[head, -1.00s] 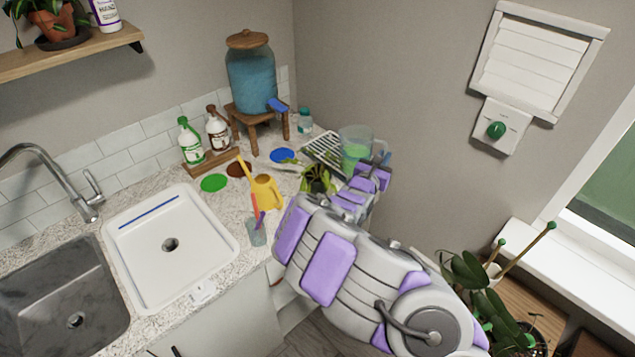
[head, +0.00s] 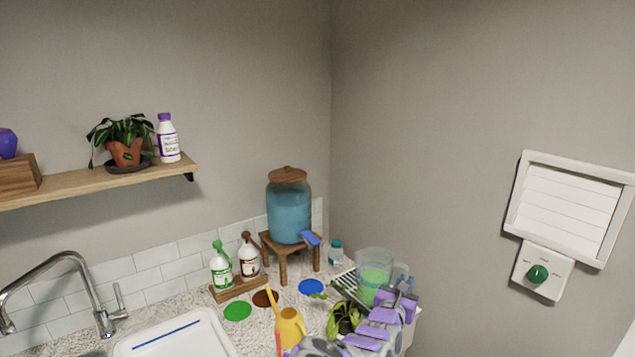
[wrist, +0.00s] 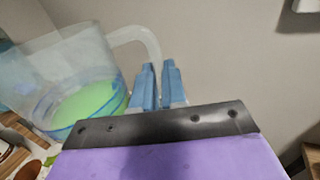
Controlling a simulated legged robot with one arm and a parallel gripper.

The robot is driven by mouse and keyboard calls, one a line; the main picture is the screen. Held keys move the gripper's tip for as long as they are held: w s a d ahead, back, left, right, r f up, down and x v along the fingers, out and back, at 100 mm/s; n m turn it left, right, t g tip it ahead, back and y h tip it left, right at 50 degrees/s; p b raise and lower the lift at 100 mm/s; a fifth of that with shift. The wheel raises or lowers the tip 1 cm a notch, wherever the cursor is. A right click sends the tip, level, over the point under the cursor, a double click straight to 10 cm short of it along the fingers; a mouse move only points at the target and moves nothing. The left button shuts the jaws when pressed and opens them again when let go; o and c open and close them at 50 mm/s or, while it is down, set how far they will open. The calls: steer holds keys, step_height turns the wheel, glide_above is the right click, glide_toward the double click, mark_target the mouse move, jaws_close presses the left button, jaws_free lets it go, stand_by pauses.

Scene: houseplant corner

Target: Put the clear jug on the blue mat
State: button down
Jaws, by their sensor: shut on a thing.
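The clear jug (head: 372,264) holds green liquid and stands upright at the right end of the counter, by the white rack. My gripper (head: 404,284) is at the jug's right side, shut on its handle. The wrist view shows the jug (wrist: 85,75) at the left, its pale handle reaching toward my blue fingertips (wrist: 158,84). I cannot tell whether the jug's base touches anything. The blue mat (head: 311,287) is a round disc lying bare on the counter, left of the jug and in front of the dispenser stand.
A blue-filled dispenser (head: 288,212) on a wooden stand is behind the mat. A small capped bottle (head: 335,254), a slatted rack (head: 347,285) and a leafy plant (head: 343,320) are near the jug. Green (head: 237,310) and brown (head: 265,298) mats and a yellow watering can (head: 290,328) are left.

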mark_target(383, 268)
steer(key=s+a+r+y, duration=0.1)
steer(key=s+a+r, duration=0.1)
steer(key=s+a+r+n+t+y, duration=0.1)
steer(key=s+a+r, duration=0.1)
steer(key=a, duration=0.1)
steer(key=s+a+r+n+y, duration=0.1)
steer(key=s+a+r, duration=0.1)
steer(key=a, duration=0.1)
steer(key=shift+s+a+r, duration=0.15)
steer(key=shift+s+a, duration=0.05)
steer(key=shift+s+a+r+n+t+y, duration=0.1)
steer(key=shift+s+a+n+t+y, duration=0.25)
steer(key=shift+s+y, duration=0.1)
